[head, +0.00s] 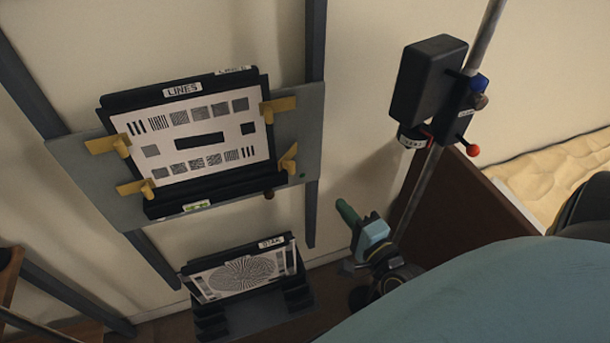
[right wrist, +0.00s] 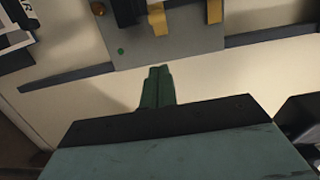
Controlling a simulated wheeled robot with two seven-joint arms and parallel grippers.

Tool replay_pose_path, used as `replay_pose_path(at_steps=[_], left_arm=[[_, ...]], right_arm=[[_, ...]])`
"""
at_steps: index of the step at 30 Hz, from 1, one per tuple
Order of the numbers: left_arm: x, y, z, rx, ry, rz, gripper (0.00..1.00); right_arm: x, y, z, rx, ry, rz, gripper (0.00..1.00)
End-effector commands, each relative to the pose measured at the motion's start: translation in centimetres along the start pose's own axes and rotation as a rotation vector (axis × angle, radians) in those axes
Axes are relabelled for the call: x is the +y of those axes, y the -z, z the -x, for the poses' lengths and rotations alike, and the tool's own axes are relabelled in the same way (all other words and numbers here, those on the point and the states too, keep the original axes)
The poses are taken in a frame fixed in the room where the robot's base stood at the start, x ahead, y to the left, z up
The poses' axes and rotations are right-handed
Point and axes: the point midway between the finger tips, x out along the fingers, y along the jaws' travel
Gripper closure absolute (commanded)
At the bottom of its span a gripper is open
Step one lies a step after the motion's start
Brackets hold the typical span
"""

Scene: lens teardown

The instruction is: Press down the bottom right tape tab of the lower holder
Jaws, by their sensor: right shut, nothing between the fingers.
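A black holder (head: 208,188) on a grey board (head: 95,185) carries the "LINES" chart (head: 150,125). Yellow tape tabs sit at its four corners. The bottom right tab (head: 287,160) stands tilted up from the board in the head view; the right wrist view also shows this tab (right wrist: 157,22). The top right tab (head: 279,105) lies flatter and also shows in the right wrist view (right wrist: 214,12). My right gripper (head: 346,211) is below and right of the board, apart from it; its green fingers (right wrist: 157,87) are shut and empty. My left gripper is out of view.
A "STAR" chart (head: 245,274) stands in a black slotted rack (head: 255,312) below. A black box device (head: 428,80) hangs on a slanted metal pole (head: 418,190) at right. Bare wall (head: 350,120) lies between board and pole. Dark uprights (head: 314,90) flank the board.

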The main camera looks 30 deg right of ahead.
Motion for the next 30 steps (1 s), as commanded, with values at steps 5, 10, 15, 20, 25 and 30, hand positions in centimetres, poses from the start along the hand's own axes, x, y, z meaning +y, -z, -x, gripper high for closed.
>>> replay_pose_path(at_steps=[5, 10, 15, 20, 25, 30], left_arm=[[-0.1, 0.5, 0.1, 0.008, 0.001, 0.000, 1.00], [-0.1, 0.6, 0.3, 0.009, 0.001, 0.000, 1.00], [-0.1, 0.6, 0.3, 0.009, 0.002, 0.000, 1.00], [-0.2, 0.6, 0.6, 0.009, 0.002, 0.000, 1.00], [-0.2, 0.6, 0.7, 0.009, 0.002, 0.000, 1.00], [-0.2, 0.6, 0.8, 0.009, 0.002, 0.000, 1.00]], right_arm=[[-0.5, 0.1, -1.9, 0.003, 0.012, -0.010, 1.00], [-0.5, 0.0, -5.2, 0.002, 0.012, -0.007, 1.00], [-0.5, 0.0, -8.7, 0.002, 0.010, -0.006, 1.00], [-0.4, -1.0, -11.0, 0.002, 0.007, -0.011, 1.00], [-0.4, -2.4, -12.3, 0.002, 0.006, -0.007, 1.00], [-0.3, -2.8, -12.7, 0.001, 0.005, -0.005, 1.00]])
